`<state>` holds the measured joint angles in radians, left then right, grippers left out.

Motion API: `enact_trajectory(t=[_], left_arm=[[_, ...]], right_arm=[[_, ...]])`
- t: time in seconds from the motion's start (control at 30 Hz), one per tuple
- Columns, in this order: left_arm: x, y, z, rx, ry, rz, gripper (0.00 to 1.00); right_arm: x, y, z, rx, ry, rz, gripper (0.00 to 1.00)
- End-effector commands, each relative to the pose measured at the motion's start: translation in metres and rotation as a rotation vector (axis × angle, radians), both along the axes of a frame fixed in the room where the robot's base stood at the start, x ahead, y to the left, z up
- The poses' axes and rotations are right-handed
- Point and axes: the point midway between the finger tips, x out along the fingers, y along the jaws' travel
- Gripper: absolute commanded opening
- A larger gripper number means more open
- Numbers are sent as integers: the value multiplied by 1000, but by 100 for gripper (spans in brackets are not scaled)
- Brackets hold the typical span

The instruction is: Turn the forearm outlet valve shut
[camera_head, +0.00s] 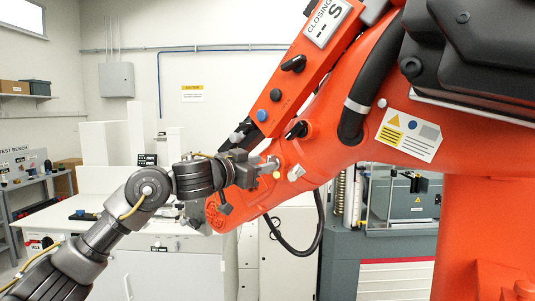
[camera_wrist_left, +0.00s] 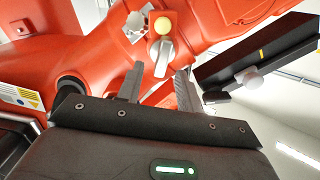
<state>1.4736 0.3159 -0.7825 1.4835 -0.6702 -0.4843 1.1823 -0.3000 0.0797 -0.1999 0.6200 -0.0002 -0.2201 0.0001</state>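The outlet valve is on the orange robot's forearm (camera_head: 320,120). In the left wrist view it has a yellow round centre and a grey lever handle (camera_wrist_left: 164,50) pointing down the picture. Its yellow centre (camera_head: 277,174) also shows in the head view, just beyond my fingers. My left gripper (camera_head: 268,166) is at the valve. In the left wrist view the gripper (camera_wrist_left: 159,73) has its two fingers apart, one on each side of the lever's tip. I cannot tell whether either finger touches it. My right gripper is not in view.
A panel (camera_head: 285,85) above my gripper carries a black lever (camera_head: 293,64), a blue button (camera_head: 275,95) and a display reading "CLOSING -- S" (camera_head: 326,22). A silvery fitting (camera_head: 296,173) sits close to the valve. A white bench (camera_head: 150,262) stands behind my left arm.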

Motion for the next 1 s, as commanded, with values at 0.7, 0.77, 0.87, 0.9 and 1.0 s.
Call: enact_trajectory(t=[0.7, 0.77, 0.87, 0.9, 1.0], left_arm=[[23, -19, 0, -1, -1, 1, 19], [23, -19, 0, -1, -1, 1, 12], [23, -19, 0, -1, -1, 1, 0], [23, -19, 0, -1, -1, 1, 0], [23, -19, 0, 0, -2, 1, 0]], right_arm=[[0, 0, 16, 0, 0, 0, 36], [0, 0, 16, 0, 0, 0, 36], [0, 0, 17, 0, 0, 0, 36], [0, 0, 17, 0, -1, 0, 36], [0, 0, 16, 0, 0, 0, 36]])
